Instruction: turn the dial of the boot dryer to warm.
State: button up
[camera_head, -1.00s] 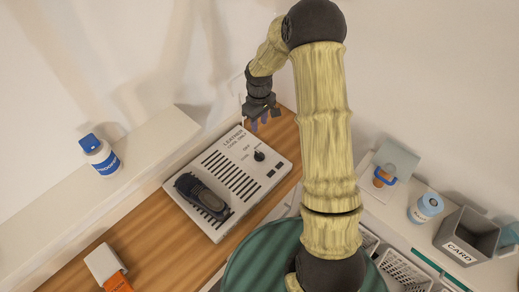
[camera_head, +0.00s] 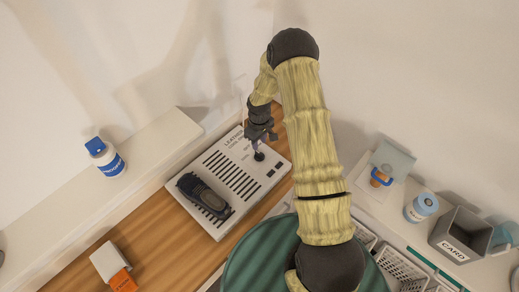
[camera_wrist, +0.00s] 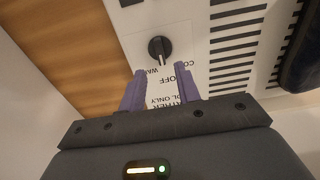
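The boot dryer (camera_head: 209,222) is a white box with black vent slots, lying on the wooden bench. Its black dial (camera_head: 259,156) is near the right end of its top. In the wrist view the dial (camera_wrist: 160,48) has a pale pointer line, with OFF, WARM and COOL lettering partly visible around it. My gripper (camera_wrist: 163,85) has purple fingers, which are apart with nothing between them. The dial lies just beyond the fingertips, and I see no contact. In the head view my gripper (camera_head: 256,141) is above the dryer's label end, close to the dial.
A dark shoe (camera_head: 204,194) lies on the dryer's left part. A white and blue bottle (camera_head: 106,158) stands on the ledge behind. A white and orange box (camera_head: 113,266) is at the front left. A grey CARD bin (camera_head: 464,234) and a jar (camera_head: 421,208) are on the right.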

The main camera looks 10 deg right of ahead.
aim_at(259, 153)
jog(key=shift+f+p, duration=0.9)
jog(key=shift+f, duration=2.5)
grip_shut()
